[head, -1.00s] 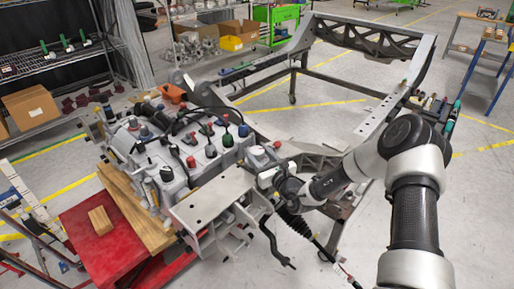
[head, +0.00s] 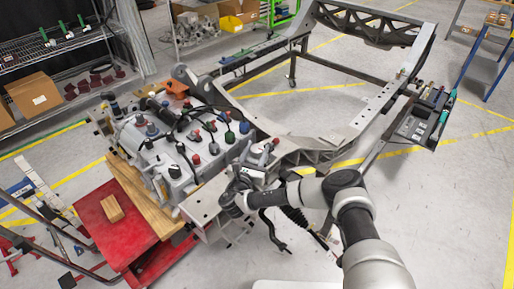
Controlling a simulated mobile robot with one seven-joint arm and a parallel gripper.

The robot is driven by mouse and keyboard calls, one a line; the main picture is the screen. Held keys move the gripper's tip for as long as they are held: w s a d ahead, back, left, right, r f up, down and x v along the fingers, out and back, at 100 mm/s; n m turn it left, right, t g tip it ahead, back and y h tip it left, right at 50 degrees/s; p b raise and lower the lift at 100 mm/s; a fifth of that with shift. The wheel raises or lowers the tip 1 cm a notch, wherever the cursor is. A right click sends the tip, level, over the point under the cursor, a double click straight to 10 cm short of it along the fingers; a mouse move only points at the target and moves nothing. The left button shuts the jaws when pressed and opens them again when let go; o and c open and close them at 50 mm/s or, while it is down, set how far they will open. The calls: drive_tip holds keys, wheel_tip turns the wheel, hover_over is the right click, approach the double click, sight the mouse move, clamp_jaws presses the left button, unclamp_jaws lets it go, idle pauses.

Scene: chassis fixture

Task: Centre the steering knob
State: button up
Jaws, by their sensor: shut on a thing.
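I cannot tell which of these is the steering knob. A grey housing with a red-tipped part (head: 276,141) stands at the block's right end. My gripper (head: 246,178) is just below this housing, above the right end of the pale plate. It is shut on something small. My wrist and the distance hide the fingertips and what they hold.
A large grey chassis frame (head: 388,103) stands behind and to the right. A pale flat plate (head: 203,203) lies in front of the block. Black hoses hang below my wrist. A red stand (head: 115,232) with a wooden block (head: 113,208) is at the left. Open floor lies at the right.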

drive_tip(key=shift+r+m+h, duration=0.1)
drive_tip(key=shift+m+h, duration=0.3)
drive_tip(key=shift+h, duration=0.2)
drive_tip(key=o, duration=1)
drive_tip(key=shift+o, duration=0.2)
drive_tip(key=v, duration=1.2)
drive_tip(key=shift+r+b, duration=0.1)
drive_tip(key=shift+b, duration=0.2)
